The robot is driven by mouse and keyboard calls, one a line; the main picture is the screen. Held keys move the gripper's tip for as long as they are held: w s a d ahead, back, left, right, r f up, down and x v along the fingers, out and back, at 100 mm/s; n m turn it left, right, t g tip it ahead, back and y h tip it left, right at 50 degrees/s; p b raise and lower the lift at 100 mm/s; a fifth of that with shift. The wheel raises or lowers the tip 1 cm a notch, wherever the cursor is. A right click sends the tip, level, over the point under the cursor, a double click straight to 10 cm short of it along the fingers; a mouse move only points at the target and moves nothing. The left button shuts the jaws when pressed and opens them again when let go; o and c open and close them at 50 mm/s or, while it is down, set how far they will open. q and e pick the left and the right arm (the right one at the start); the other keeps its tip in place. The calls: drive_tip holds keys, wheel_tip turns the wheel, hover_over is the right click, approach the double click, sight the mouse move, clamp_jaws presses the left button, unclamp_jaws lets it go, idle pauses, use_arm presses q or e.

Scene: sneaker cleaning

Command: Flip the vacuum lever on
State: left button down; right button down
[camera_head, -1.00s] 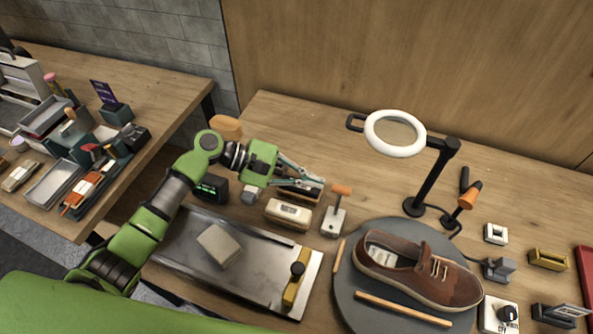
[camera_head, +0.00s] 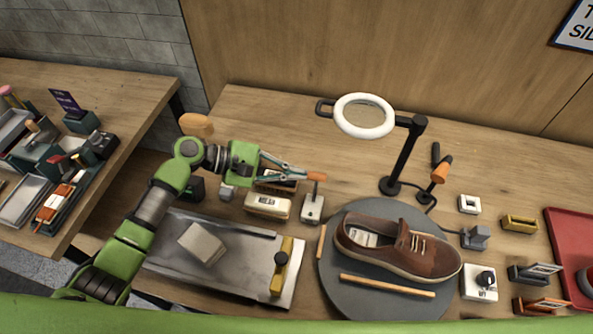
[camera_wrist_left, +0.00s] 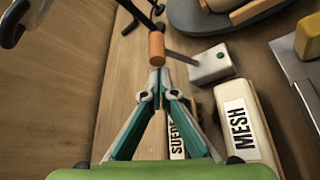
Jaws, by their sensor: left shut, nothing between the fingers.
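A small lever with an orange grip (camera_head: 316,176) stands up from a pale grey base (camera_head: 311,210) left of the round mat. No label on it is readable. My left gripper (camera_head: 305,175) is shut and empty, with its fingertips right beside the grip's left end. In the left wrist view, the orange grip (camera_wrist_left: 157,46) is just beyond the closed fingertips (camera_wrist_left: 158,72); I cannot tell whether they touch. The base (camera_wrist_left: 208,66) lies beyond and to the right, with the thin stem running to it. My right gripper is not in view.
Brushes marked MESH (camera_head: 268,205) and SUEDE (camera_wrist_left: 178,135) lie close to the lever. A brown shoe (camera_head: 390,245) rests on the round mat (camera_head: 345,300). A ring lamp (camera_head: 364,134) stands behind. A metal tray (camera_head: 165,255) holds a pale block (camera_head: 201,243).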

sight(315, 184)
use_arm(q)
drive_tip(key=shift+s+t, duration=0.2)
drive_tip(key=shift+t, duration=0.1)
drive_tip(key=shift+s+r+m+h+b, duration=0.1)
drive_tip(key=shift+s+m+h+b, duration=0.2)
drive_tip(key=shift+m, duration=0.2)
drive_tip(key=shift+s+a+m+t+b, duration=0.15)
drive_tip(key=shift+s+m+t+b, duration=0.25)
drive_tip(key=shift+b, duration=0.25)
drive_tip(key=s+m+t+h+b, duration=0.1)
drive_tip(key=b, duration=0.2)
drive_tip(key=s+m+h+b, duration=0.1)
drive_tip(key=m+b, duration=0.1)
drive_tip(key=b, duration=0.1)
drive_tip(key=shift+s+a+t, duration=0.25)
drive_tip(key=shift+t, duration=0.15)
drive_tip(key=shift+s+m+t+b, duration=0.35)
drive_tip(key=shift+m+b, duration=0.15)
drive_tip(key=shift+b, duration=0.2)
drive_tip(key=shift+s+a+b, duration=0.15)
drive_tip(key=shift+s+b, duration=0.15)
drive_tip(key=shift+b, duration=0.05)
drive_tip(key=shift+s, duration=0.1)
